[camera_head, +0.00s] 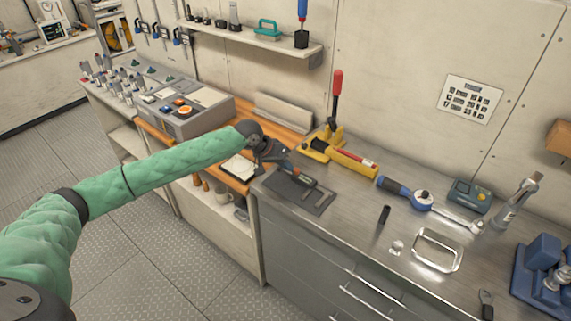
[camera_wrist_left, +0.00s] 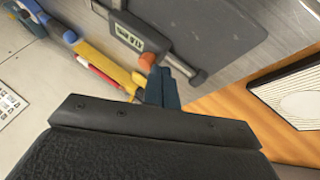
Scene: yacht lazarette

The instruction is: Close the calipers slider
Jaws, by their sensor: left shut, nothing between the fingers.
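The calipers (camera_head: 304,179) lie on a dark grey mat (camera_head: 309,201) on the steel bench, partly hidden by my left gripper in the head view. In the left wrist view the calipers (camera_wrist_left: 130,37) show a digital display, a grey bar and an orange part beside the fingers. The mat (camera_wrist_left: 222,28) also shows there. My left gripper (camera_head: 284,166) is at the left end of the calipers. In the left wrist view its blue fingers (camera_wrist_left: 161,84) are shut with nothing between them, close beside the orange part; I cannot tell if they touch. My right gripper is out of view.
A yellow tool with a red handle (camera_head: 337,100) stands behind the mat. A blue torque wrench (camera_head: 422,198), a black-handled item (camera_head: 384,215) and a metal tray (camera_head: 438,250) lie to the right. A white pad (camera_head: 239,168) lies on the wooden bench at left.

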